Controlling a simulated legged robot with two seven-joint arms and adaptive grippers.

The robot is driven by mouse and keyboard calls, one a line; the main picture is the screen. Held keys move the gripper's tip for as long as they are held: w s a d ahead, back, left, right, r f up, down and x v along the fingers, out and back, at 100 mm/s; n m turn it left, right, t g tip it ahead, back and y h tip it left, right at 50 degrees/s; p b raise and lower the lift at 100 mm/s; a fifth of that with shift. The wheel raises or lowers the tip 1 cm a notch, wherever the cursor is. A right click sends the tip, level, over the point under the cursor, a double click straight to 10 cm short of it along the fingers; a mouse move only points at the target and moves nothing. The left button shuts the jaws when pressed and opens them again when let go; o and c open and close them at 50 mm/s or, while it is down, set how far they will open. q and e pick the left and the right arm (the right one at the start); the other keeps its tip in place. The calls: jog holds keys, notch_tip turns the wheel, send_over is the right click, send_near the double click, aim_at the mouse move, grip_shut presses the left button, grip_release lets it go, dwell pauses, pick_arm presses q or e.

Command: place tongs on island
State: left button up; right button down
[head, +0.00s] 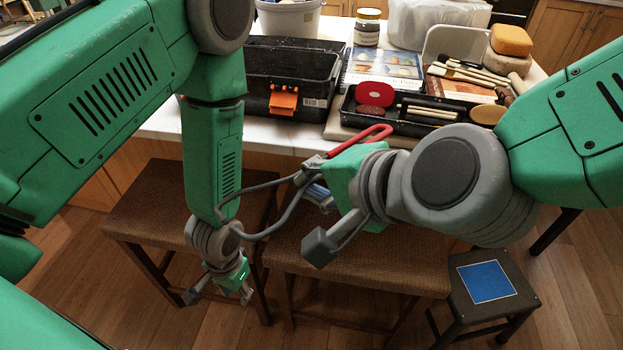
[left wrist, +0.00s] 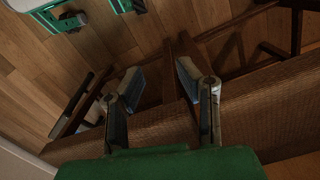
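The tongs have a red looped handle (head: 378,133) and curved grey jaws (head: 268,232). In the head view they hang in the air in front of the counter edge, jaws pointing left across my left forearm. My right gripper (head: 319,218) is at their middle and appears to hold them; the exact contact is partly hidden. My left gripper (head: 219,291) hangs low beside the stools, pointing down. In the left wrist view its fingers (left wrist: 160,88) are apart with nothing between them. The island (head: 172,122) has a white top, with its front edge behind my arms.
A black toolbox (head: 290,75), a black tool tray (head: 405,126), a jar (head: 367,27), sponges (head: 511,40) and brushes crowd the island top. Two woven stools (head: 350,262) stand before it. A small stool with a blue square (head: 487,281) stands at right.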

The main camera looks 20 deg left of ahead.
pick_arm(q)
jog(key=s+a+f+n, duration=0.1)
jog(key=s+a, duration=0.2)
jog(key=s, duration=0.7)
jog(key=shift+m+t, duration=0.6)
jog(key=shift+m, duration=0.2)
jog(key=d+r, duration=0.1)
jog(key=w+d, duration=0.1)
jog(key=d, duration=0.1)
jog(key=w+d+r, duration=0.1)
jog(key=shift+w+d+r, duration=0.2)
jog(key=shift+w+r, duration=0.05)
jog(key=shift+r, duration=0.05)
jog(key=shift+a+f, duration=0.1)
jog(key=shift+a, duration=0.1)
